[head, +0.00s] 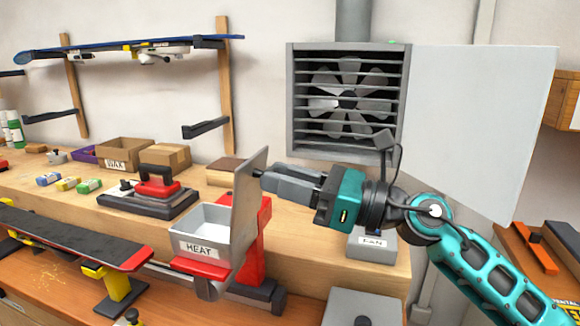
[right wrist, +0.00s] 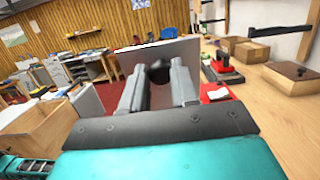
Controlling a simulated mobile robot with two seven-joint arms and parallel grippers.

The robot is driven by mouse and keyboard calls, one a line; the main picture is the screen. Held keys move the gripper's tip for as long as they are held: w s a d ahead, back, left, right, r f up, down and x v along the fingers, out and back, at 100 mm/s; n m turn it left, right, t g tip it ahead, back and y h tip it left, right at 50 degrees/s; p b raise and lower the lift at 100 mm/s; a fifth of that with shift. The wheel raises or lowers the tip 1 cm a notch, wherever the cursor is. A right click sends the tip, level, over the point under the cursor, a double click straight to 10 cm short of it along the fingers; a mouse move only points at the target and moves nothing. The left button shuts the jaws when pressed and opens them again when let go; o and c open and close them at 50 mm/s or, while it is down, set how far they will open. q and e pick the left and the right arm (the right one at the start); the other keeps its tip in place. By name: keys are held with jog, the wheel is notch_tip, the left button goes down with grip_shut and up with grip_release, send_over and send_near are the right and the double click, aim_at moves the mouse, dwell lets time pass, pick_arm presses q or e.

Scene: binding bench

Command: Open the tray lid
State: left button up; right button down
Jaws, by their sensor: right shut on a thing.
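The grey tray (head: 213,232) labelled HEAT sits on a red stand at the bench's front edge. Its flat grey lid (head: 246,205) stands raised, close to upright, along the tray's right side, and the pale inside of the tray shows. My right gripper (head: 268,184) comes from the right and is shut on the dark knob (right wrist: 157,72) on the lid's outer face. In the right wrist view the lid (right wrist: 185,52) stands just beyond the fingers. My left gripper is in neither view.
A red iron (head: 155,190) stands left of the tray. A snowboard (head: 65,235) lies in front on supports. A WAX box (head: 122,153) is behind. The FAN box (head: 371,247) stands below my right wrist, under a vent fan (head: 347,100) with its door swung open.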

dwell(0.3)
jog(key=c, duration=1.1)
grip_release()
jog(key=shift+o, duration=1.1)
jog(key=b+v, duration=0.4)
jog(key=v, duration=0.9)
jog(key=shift+r, duration=0.1)
